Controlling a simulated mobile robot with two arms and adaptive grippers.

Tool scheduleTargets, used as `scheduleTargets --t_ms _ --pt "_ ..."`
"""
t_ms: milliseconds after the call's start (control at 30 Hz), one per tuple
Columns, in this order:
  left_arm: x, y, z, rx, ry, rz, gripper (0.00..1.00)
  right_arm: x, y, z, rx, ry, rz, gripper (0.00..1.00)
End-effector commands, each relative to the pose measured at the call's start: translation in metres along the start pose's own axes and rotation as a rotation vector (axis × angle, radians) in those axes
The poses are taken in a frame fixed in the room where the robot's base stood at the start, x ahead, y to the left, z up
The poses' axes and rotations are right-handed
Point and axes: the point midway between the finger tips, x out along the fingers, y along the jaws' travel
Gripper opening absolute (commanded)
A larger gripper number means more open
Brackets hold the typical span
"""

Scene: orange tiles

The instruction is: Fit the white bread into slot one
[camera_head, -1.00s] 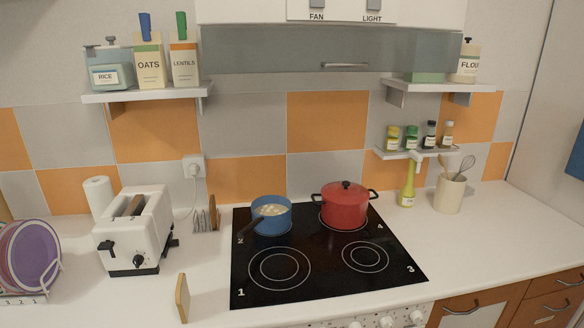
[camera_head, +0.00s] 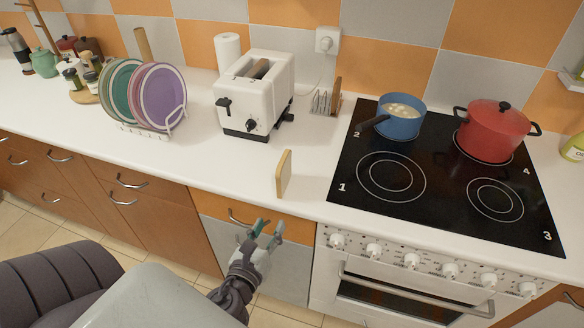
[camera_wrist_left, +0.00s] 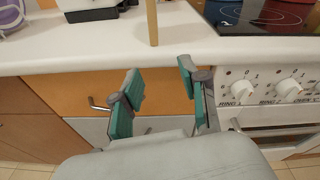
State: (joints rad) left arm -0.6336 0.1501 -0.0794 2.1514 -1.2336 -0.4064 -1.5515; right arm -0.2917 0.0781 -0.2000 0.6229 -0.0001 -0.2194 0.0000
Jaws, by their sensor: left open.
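A pale bread slice with a tan crust (camera_head: 284,173) stands upright on the white counter near its front edge. Its lower part also shows at the top of the left wrist view (camera_wrist_left: 152,22). The white toaster (camera_head: 246,101) stands behind it to the left, with something brown visible in its top. A small rack (camera_head: 323,103) right of the toaster holds a brown slice (camera_head: 336,94). My left gripper (camera_head: 267,230) is open and empty, in front of the cabinets and below the slice, apart from it. Its two fingers spread in the left wrist view (camera_wrist_left: 160,74). My right gripper is not in view.
The hob (camera_head: 440,185) on the right holds a blue pan (camera_head: 400,119) and a red pot (camera_head: 494,132). A plate rack (camera_head: 150,129) stands left of the toaster. A paper roll (camera_head: 228,50) stands behind the toaster. The counter around the slice is clear.

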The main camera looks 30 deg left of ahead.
Motion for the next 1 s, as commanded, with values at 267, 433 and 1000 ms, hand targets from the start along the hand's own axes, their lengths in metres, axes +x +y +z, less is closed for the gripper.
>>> scheduleTargets --t_ms 267,433,1000 --pt "-0.007 -0.013 0.077 0.242 -0.169 -0.002 0.44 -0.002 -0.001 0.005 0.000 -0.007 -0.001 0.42" --pt "0.025 -0.014 0.084 0.241 -0.169 -0.002 0.44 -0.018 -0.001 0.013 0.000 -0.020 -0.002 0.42" --pt "0.093 -0.014 0.103 0.237 -0.166 -0.001 0.44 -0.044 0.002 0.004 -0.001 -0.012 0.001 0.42"
